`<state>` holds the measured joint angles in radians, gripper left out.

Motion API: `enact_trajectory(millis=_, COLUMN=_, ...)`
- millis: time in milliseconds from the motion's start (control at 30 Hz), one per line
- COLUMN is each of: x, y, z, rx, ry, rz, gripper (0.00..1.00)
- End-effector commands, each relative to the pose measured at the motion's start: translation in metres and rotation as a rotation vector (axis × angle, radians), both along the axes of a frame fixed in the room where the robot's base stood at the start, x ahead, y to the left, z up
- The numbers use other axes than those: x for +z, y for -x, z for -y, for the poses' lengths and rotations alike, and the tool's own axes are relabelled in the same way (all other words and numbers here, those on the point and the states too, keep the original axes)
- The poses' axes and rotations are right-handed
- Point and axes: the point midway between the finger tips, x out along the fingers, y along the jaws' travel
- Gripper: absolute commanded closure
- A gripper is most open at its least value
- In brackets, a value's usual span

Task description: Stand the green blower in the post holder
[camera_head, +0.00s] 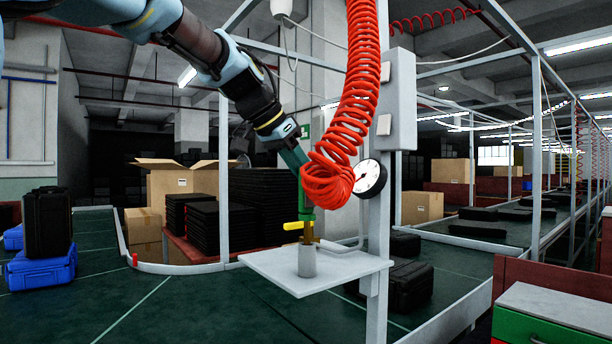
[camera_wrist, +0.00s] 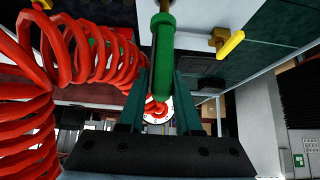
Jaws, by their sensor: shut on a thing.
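The green blower (camera_head: 306,215) hangs roughly upright below my gripper (camera_head: 300,176), with a yellow lever (camera_head: 293,225) at its left and a brass-coloured lower end (camera_head: 308,233). The post holder (camera_head: 307,261) is a short grey cylinder on a pale shelf (camera_head: 272,268). The blower's lower end meets the holder's top in the head view; how far it sits inside, I cannot tell. In the wrist view, the green handle (camera_wrist: 162,50) lies between the two teal fingers of my gripper (camera_wrist: 163,78), shut on it. The yellow lever (camera_wrist: 230,43) shows apart at right.
A red coiled hose (camera_head: 361,85) hangs close beside my gripper and partly covers it. A pressure gauge (camera_head: 370,178) and a grey post (camera_head: 378,245) stand to the right. A black case (camera_head: 411,285) lies beyond the shelf. The green conveyor belt (camera_head: 170,305) runs below at left.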

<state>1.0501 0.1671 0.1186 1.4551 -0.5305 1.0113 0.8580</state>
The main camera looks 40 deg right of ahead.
Motion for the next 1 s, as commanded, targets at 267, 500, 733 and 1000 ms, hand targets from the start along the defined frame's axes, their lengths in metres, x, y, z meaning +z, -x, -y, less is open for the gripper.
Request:
enact_trajectory(millis=267, x=-0.007, y=0.000, z=0.000, rx=0.000, ry=0.001, rz=0.000, gripper=1.00)
enact_trajectory(millis=500, x=-0.013, y=0.000, z=0.000, rx=-0.001, ry=0.001, rz=0.001, gripper=1.00)
enact_trajectory(millis=733, x=-0.019, y=0.000, z=0.000, rx=0.000, ry=0.001, rz=0.000, gripper=1.00)
enact_trajectory(millis=1000, x=-0.025, y=0.000, z=0.000, rx=0.001, ry=0.001, rz=0.001, gripper=1.00)
